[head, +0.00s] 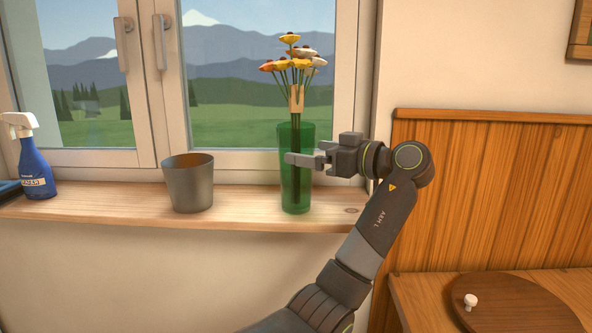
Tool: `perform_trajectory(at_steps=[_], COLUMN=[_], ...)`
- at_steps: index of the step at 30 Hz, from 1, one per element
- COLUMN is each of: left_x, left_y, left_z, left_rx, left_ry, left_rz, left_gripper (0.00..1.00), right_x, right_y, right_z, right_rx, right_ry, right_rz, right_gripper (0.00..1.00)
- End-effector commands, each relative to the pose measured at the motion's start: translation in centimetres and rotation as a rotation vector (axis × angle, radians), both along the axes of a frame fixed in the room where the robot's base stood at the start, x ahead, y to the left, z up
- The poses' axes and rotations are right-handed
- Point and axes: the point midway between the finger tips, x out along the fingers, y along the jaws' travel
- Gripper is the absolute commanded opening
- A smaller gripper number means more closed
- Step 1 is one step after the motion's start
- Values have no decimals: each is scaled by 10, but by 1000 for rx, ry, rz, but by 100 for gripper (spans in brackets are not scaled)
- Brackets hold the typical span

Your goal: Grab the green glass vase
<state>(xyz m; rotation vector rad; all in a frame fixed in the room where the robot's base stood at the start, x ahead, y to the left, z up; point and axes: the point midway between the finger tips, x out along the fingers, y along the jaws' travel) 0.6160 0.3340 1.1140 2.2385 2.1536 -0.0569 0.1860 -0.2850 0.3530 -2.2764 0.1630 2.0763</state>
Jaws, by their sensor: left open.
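The green glass vase (296,194) stands upright on the wooden windowsill, in front of the window. It is see-through and holds a bunch of yellow, orange and white flowers (291,60) with a tan band around the stems. My left gripper (312,153) is open at the vase's right side and points left. One finger crosses in front of the vase's upper half. The other finger ends near the vase's right edge, and I cannot tell whether it reaches behind the glass. I cannot tell whether either finger touches it. My right gripper is not in view.
A grey metal pot (188,186) stands on the windowsill (239,208) left of the vase, with clear sill between. A blue spray bottle (35,170) stands at the far left. A wooden bench (415,296) at the lower right bears a round brown board (525,305) with a white knob.

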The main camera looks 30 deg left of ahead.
Motion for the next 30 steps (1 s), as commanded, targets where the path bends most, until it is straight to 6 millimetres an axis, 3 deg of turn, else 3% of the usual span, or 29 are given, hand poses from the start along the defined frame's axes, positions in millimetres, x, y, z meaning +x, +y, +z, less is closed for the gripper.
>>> perform_trajectory(at_steps=[10, 20, 30], left_x=[5, 5, 5], left_y=[45, 52, 51], left_z=[2, 1, 1], left_rx=[1, 0, 0], left_ry=[-1, -1, 0], left_rz=[2, -1, -1], left_gripper=[99, 99, 55], right_x=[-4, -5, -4], right_y=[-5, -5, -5], right_z=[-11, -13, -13], right_rx=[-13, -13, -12], right_ry=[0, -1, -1], right_rz=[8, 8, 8], right_gripper=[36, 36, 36])
